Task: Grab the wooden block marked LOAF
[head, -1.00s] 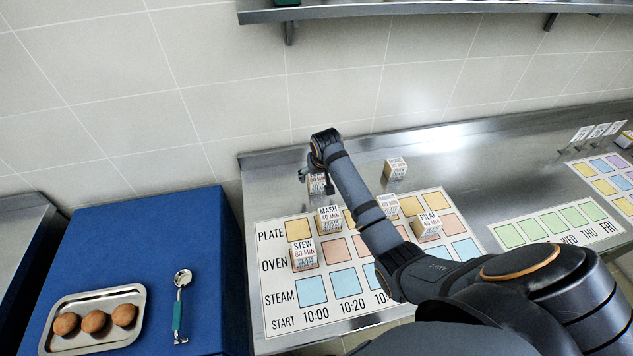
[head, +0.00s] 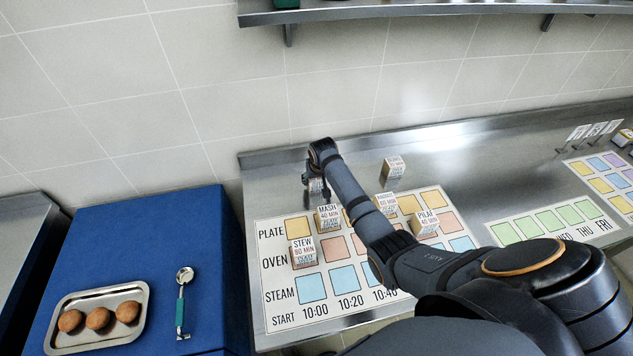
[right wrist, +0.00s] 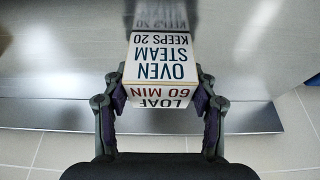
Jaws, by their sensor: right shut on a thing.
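The wooden block marked LOAF 60 MIN (right wrist: 165,92) fills the middle of the right wrist view, with OVEN, STEAM and KEEPS 20 on another face. My right gripper (right wrist: 157,100) is shut on it, a finger on each side. In the head view the right gripper (head: 311,184) is at the back left of the steel counter, and the block (head: 317,187) is partly hidden by it. Whether the block rests on the counter or is just above it, I cannot tell. My left gripper is not in view.
The MASH block (head: 328,217), STEW block (head: 303,252), PILAF block (head: 426,222) and another block (head: 386,203) stand on the printed chart (head: 277,283). A further block (head: 393,170) stands behind them. A blue worktop (head: 150,235) with a bun tray (head: 65,338) is left.

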